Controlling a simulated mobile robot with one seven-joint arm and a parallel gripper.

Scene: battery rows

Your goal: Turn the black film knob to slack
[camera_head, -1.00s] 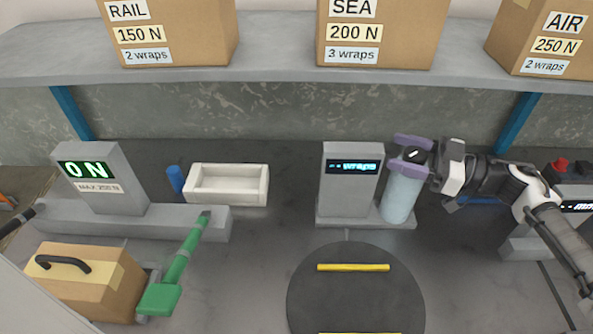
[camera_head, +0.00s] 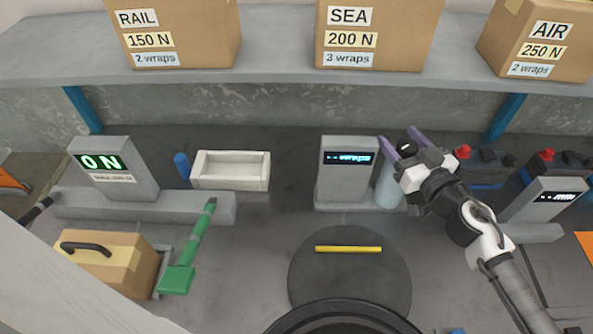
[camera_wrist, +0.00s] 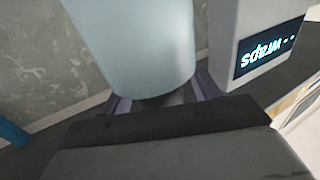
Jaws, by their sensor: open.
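The pale blue film roll (camera_head: 387,187) stands upright beside the grey wraps display post (camera_head: 346,172). In the wrist view, which is upside down, the roll (camera_wrist: 130,40) fills the upper left and the post (camera_wrist: 262,60) is at right. The black film knob (camera_head: 405,148) sits at the roll's top, mostly hidden by my gripper. My gripper (camera_head: 398,139) is open, its purple fingers reaching over the roll's top on either side of the knob. In the wrist view a finger (camera_wrist: 205,84) shows on each side of the roll's end. The knob's pointer is not visible.
A round dark turntable (camera_head: 350,285) with a yellow strip (camera_head: 348,249) lies in front. Boxes with red and black buttons (camera_head: 485,165) and another display (camera_head: 553,198) stand right of my arm. A white tray (camera_head: 231,170) is left. The shelf (camera_head: 270,70) with cartons runs above.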

